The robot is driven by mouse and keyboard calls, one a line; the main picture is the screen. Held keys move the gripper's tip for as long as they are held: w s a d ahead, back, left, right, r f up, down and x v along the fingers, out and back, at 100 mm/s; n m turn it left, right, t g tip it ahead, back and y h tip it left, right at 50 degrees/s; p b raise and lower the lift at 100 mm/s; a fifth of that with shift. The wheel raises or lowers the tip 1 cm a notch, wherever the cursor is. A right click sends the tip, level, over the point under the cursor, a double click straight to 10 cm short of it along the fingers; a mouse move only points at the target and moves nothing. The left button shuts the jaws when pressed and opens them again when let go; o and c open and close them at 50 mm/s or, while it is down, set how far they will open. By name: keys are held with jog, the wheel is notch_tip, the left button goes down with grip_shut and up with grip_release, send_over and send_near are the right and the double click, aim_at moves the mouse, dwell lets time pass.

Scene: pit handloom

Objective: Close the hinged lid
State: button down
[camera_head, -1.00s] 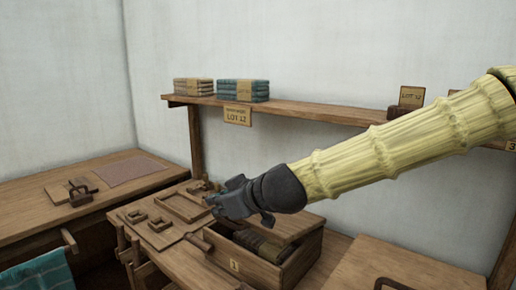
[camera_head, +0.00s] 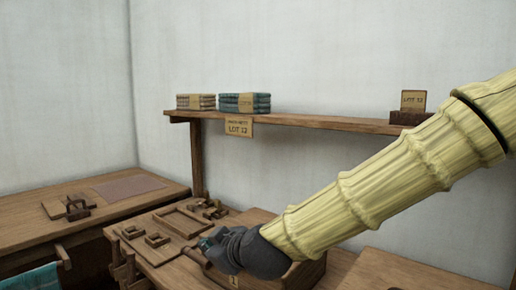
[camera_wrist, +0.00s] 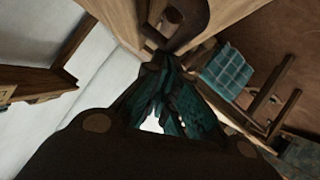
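The wooden box (camera_head: 312,272) stands on the bench in the head view, mostly hidden behind my gripper and arm. A flat wooden panel (camera_head: 256,215) shows just behind my gripper; it may be the hinged lid, but its angle cannot be judged. A short round wooden bar (camera_head: 194,257) sticks out at the box's left end. My gripper (camera_head: 207,243) is low over that end, close to the bar; contact cannot be told. In the wrist view its teal-lined fingers (camera_wrist: 165,72) converge and look shut, with nothing seen between them. A round wooden piece (camera_wrist: 172,18) shows beyond the tips.
A wooden tray (camera_head: 186,221) and small wooden frames (camera_head: 145,236) lie left of the box. A shelf (camera_head: 300,120) with cloth stacks (camera_head: 244,102) runs along the wall behind. Another wooden top (camera_head: 410,275) lies at right.

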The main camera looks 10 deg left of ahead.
jog(key=shift+s+f, duration=0.1)
jog(key=shift+f, duration=0.15)
jog(key=shift+r, duration=0.1)
jog(key=s+d+r+p, duration=0.5)
jog(key=s+r, duration=0.1)
jog(key=r, duration=0.2)
jog(key=shift+d+r, duration=0.25)
jog(key=shift+d, duration=0.05)
dwell(0.5)
